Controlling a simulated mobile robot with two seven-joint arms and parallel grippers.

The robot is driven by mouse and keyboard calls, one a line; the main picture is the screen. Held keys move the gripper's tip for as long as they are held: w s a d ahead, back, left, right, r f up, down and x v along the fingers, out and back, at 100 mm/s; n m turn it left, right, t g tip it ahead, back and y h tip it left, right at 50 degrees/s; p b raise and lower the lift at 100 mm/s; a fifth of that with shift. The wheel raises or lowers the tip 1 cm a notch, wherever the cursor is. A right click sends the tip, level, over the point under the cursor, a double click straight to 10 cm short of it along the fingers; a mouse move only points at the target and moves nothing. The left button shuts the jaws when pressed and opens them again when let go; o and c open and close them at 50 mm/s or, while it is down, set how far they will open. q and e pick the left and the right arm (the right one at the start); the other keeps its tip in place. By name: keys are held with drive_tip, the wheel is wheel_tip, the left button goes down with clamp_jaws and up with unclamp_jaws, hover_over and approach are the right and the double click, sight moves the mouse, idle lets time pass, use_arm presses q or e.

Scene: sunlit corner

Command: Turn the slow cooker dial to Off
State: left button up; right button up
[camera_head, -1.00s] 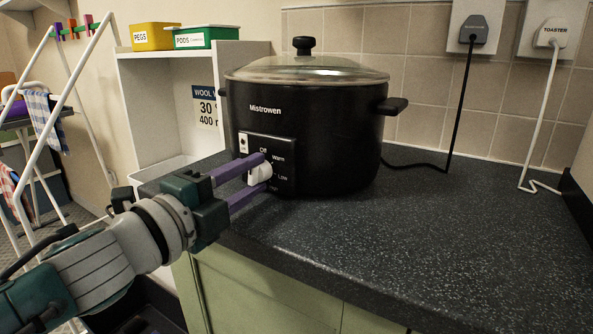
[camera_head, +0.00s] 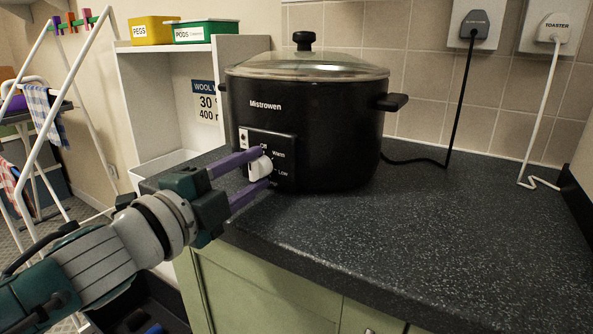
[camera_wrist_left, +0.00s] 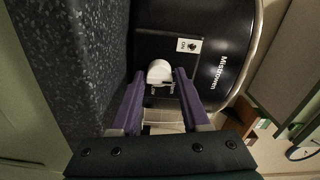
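The black slow cooker (camera_head: 316,130) stands on the dark counter, its glass lid on. Its control panel (camera_head: 285,180) faces me, with Off at the top, Warm at upper right and Low below. The white dial (camera_head: 261,168) is on this panel; I cannot tell exactly which label it points to. My left gripper (camera_head: 264,168) has its purple fingers apart, one above and one below the dial. In the left wrist view the dial (camera_wrist_left: 160,73) is between the fingertips (camera_wrist_left: 160,78); contact is unclear. My right gripper is not in view.
The speckled counter (camera_head: 410,230) is clear to the right of the cooker. Black and white plug cords hang at the back wall. A white shelf with a yellow pegs box (camera_head: 152,33) and green pods box (camera_head: 206,32) stands behind left. A drying rack is at far left.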

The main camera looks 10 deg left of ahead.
use_arm(q)
drive_tip(key=o, duration=0.3)
drive_tip(key=p+v, duration=0.1)
drive_tip(key=v, duration=0.9)
drive_tip(key=shift+r, duration=0.1)
